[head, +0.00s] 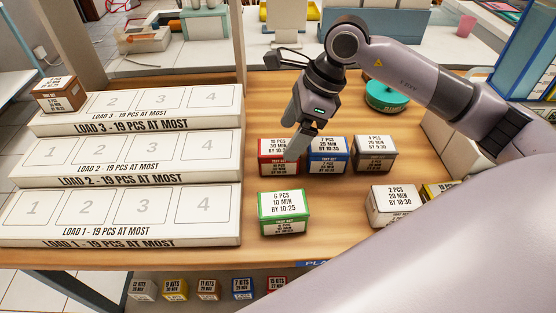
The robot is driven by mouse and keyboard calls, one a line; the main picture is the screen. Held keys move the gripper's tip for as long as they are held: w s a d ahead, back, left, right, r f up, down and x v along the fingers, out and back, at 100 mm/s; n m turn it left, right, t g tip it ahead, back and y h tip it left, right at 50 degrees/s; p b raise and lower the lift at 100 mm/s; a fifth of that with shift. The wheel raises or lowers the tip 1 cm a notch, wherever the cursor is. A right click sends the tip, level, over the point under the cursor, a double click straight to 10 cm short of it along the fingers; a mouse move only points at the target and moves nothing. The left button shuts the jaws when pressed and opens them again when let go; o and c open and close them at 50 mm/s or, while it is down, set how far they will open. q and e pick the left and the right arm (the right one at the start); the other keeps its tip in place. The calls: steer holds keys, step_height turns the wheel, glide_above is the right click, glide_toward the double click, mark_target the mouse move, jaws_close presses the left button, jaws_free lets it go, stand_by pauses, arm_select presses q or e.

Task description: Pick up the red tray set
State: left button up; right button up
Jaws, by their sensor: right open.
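The red tray set (271,167), a small box with a white label on top, sits on the wooden table in the middle of the head view. It is at the left end of a row of boxes. My right gripper (295,137) points down at it, with its fingers open over the box's right part. The fingers hide part of its label and right edge. I cannot tell whether they touch the box. My left gripper is not in view.
A blue box (328,166) stands close right of the red one, then a grey-brown box (374,163). A green box (284,227) and a white box (393,217) stand nearer. Stepped white load trays (130,182) fill the left; a brown box (66,101) sits on the top one.

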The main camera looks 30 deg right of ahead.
mark_target(283, 146)
steer(key=x, duration=0.6)
steer(key=shift+s+a+f, duration=0.15)
steer(key=shift+a, duration=0.2)
steer(key=shift+c, duration=0.3)
steer(key=c, duration=1.1)
step_height(283, 146, up, 20)
steer(key=shift+r+p, duration=0.1)
steer(key=shift+p, duration=0.55)
